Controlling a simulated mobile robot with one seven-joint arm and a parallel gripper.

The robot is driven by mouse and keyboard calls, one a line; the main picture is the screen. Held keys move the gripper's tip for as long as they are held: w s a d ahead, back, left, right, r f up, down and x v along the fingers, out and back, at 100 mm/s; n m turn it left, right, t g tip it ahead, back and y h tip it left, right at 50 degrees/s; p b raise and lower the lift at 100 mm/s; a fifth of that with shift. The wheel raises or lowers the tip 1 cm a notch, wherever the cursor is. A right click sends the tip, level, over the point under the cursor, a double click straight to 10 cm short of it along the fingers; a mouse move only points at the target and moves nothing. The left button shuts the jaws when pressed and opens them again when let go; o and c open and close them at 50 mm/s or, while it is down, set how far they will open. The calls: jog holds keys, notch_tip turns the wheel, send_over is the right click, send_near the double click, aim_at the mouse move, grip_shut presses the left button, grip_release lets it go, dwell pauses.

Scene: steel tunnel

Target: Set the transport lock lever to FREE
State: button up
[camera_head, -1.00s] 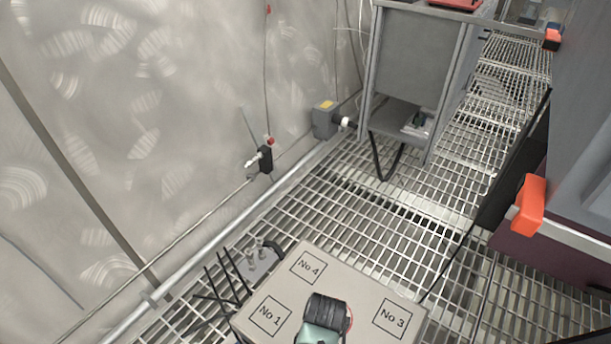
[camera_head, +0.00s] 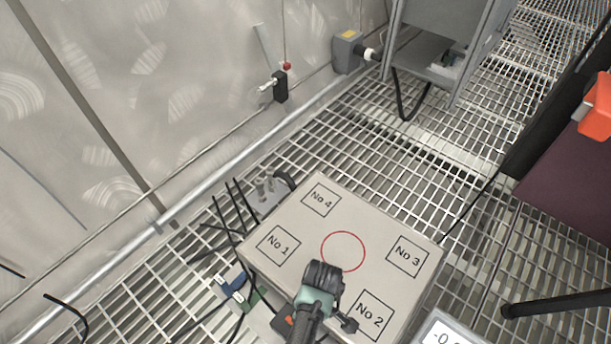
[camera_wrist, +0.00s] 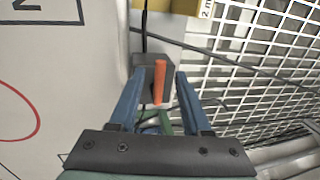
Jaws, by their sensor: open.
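An orange lever (camera_wrist: 159,82) on a dark grey bracket (camera_wrist: 146,68) shows in the wrist view, beside the edge of a pale box (camera_wrist: 55,80). My gripper (camera_wrist: 160,74) is open, its two blue fingers either side of the lever with a gap on each side. I cannot tell how deep the fingertips reach. In the head view a piece of orange (camera_head: 284,321), likely the lever, shows at the box's front edge, partly hidden by my arm. I see no lever markings. The box top (camera_head: 310,238) bears several numbered squares and a red circle.
Green (camera_head: 255,298) and blue (camera_head: 234,280) connectors and loose black cables lie left of the box. A yellow block (camera_wrist: 185,6) is at the top of the wrist view. A display (camera_head: 448,330) is at the lower right. Metal grating (camera_head: 340,150) surrounds the box.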

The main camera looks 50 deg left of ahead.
jog(key=shift+s+f, duration=0.1)
jog(key=shift+f, duration=0.3)
grip_shut()
